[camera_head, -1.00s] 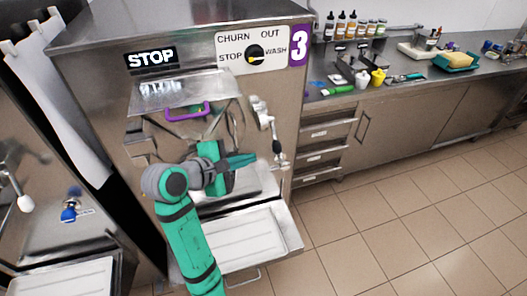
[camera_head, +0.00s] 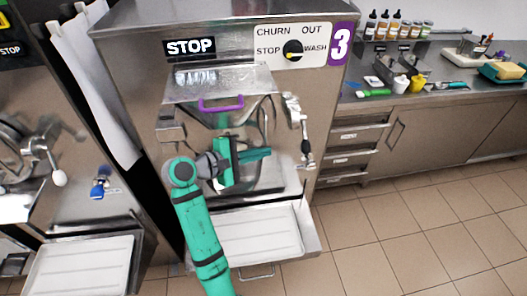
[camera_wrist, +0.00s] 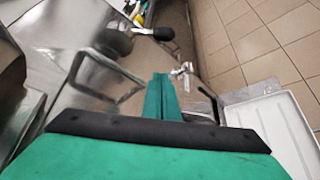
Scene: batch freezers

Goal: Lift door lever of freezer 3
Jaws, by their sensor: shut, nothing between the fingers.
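Freezer 3 (camera_head: 335,85) is the steel machine in the middle of the head view, with a purple 3 at its top right. Its door lever (camera_head: 301,122) hangs at the right of the front door, a metal arm with a dark lower end.
A purple-handled lid (camera_head: 221,104) tops the door. A white tray (camera_head: 250,235) sits on a shelf below my gripper. Another freezer (camera_head: 60,150) stands at the left. A counter (camera_head: 450,100) with bottles and tools is at the right. Tiled floor (camera_head: 400,220) is open there.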

